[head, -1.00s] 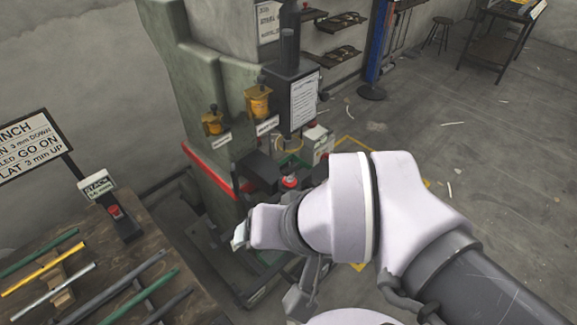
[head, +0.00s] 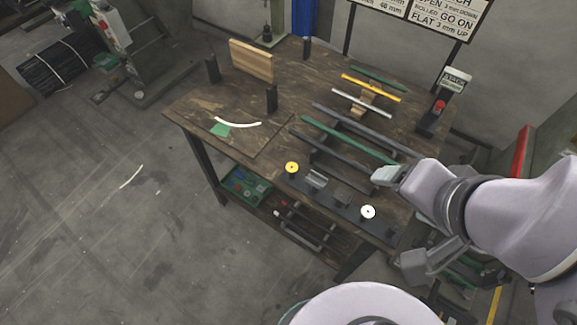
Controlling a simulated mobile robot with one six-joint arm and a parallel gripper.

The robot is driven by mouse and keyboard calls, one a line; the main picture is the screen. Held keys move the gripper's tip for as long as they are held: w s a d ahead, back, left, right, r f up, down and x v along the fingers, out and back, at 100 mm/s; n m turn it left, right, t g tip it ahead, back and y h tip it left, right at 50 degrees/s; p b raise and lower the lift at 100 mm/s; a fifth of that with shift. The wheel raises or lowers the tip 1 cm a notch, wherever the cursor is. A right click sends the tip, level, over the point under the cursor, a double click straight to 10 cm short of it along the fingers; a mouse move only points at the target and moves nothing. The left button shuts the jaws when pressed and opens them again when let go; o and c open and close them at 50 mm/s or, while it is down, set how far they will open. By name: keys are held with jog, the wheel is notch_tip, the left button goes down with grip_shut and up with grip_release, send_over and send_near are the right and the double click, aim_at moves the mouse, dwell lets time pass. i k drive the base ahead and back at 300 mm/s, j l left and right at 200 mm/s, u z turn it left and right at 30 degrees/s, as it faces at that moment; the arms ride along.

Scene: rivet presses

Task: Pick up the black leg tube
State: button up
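Several tubes lie across a dark wooden workbench (head: 205,115). The darkest, black tube (head: 322,147) lies at the near side of the row, next to a green tube (head: 345,138). A dark grey-blue tube (head: 352,125) lies just beyond the green one, so two dark tubes are in view. My gripper (head: 405,220) is at the bench's right side, close to the right ends of these tubes in the picture. Its two fingers look spread apart, with nothing seen between them. One finger covers the area around the black tube's right end; contact cannot be told.
Yellow (head: 371,87), white (head: 362,102) and another green tube (head: 379,78) lie farther back. A post with a red button (head: 437,107) stands at the back right. A strip with yellow and white knobs (head: 340,200) runs along the front. Floor at left is mostly clear.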

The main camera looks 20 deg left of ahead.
aim_at(349, 161)
jog(key=u, duration=0.4)
jog(key=z, duration=1.7)
jog(key=j+u, duration=0.25)
jog(key=u, duration=0.2)
jog(key=i+j+u, duration=0.1)
jog(key=j+u, duration=0.15)
jog(key=u, duration=0.15)
jog(key=j+u, duration=0.25)
jog(key=u, duration=0.2)
jog(key=i, duration=0.05)
